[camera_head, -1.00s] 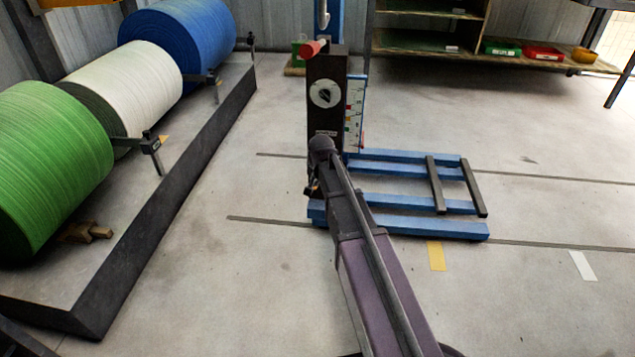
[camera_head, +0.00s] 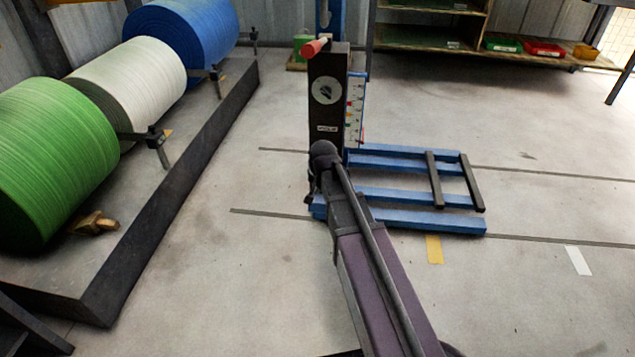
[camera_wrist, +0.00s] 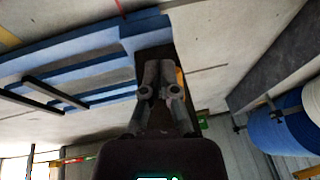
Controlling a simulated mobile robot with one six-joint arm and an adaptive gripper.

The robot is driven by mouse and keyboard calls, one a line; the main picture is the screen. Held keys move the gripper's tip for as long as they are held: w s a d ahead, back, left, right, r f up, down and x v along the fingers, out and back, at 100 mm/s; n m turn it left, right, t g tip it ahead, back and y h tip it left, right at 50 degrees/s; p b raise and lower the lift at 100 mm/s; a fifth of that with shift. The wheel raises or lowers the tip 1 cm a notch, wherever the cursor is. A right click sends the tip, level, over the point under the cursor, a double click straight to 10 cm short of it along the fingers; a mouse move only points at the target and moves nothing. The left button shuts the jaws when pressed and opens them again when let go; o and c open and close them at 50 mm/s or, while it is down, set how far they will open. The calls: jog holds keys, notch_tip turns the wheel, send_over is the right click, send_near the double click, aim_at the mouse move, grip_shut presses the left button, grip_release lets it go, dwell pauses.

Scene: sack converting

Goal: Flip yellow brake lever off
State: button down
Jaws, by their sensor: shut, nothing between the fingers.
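A yellow-orange part (camera_wrist: 181,82), probably the brake lever, shows in the wrist view just right of the fingers of my gripper (camera_wrist: 158,64). Much of it is hidden behind the finger, and I cannot tell its angle or whether the finger touches it. My gripper is shut and empty, in front of a dark post (camera_head: 327,115) at the end of a blue fork frame (camera_head: 420,220). In the head view, my arm hides the post's lower part, and the lever cannot be made out there.
Green (camera_head: 50,165), white (camera_head: 130,85) and blue (camera_head: 190,35) rolls lie on a dark-edged platform (camera_head: 160,205) at left. A shelf (camera_head: 470,60) with bins stands at the back right. The floor between platform and fork frame is clear.

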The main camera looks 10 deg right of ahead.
jog(key=shift+s+a+r, duration=0.1)
jog(key=shift+s+r, duration=0.05)
jog(key=shift+s, duration=0.3)
jog(key=shift+s+a+r, duration=0.1)
jog(key=shift+s, duration=0.35)
jog(key=s+d+r+n+g+p, duration=0.3)
jog(key=s+r+n+g+p, duration=0.15)
jog(key=s+r+p, duration=1.5)
notch_tip(320, 180, up, 36)
jog(key=p, duration=3.7)
jog(key=shift+w+r+p, duration=0.15)
jog(key=shift+w+p, duration=0.2)
